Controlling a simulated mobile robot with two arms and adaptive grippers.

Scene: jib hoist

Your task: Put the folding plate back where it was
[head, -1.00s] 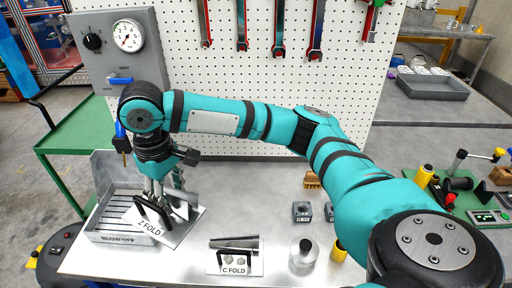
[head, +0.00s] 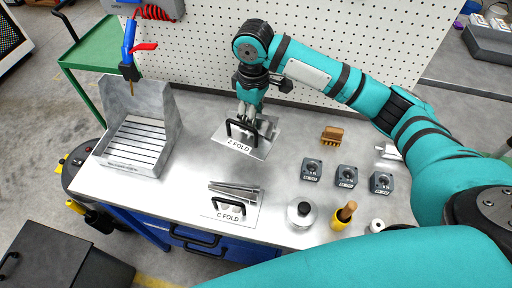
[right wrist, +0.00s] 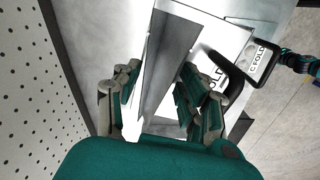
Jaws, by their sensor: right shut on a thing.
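The Z FOLD folding plate (head: 258,150) is a light metal plate with a black handle and a printed label. In the head view it is at the back middle of the bench, tilted in the picture; I cannot tell whether it touches the bench. My right gripper (head: 247,120) points down over it and is shut on it. In the right wrist view, the fingers (right wrist: 160,100) are either side of a grey upright metal part (right wrist: 170,62) of the plate, and its label and handle show beside them.
The C FOLD plate (head: 226,215) lies in front. A slatted metal tray (head: 170,150) stands left. Several small grey blocks (head: 346,177), a round weight (head: 300,214) and a yellow-handled tool (head: 344,214) are right. The pegboard (head: 330,50) rises behind. Bench between tray and plates is clear.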

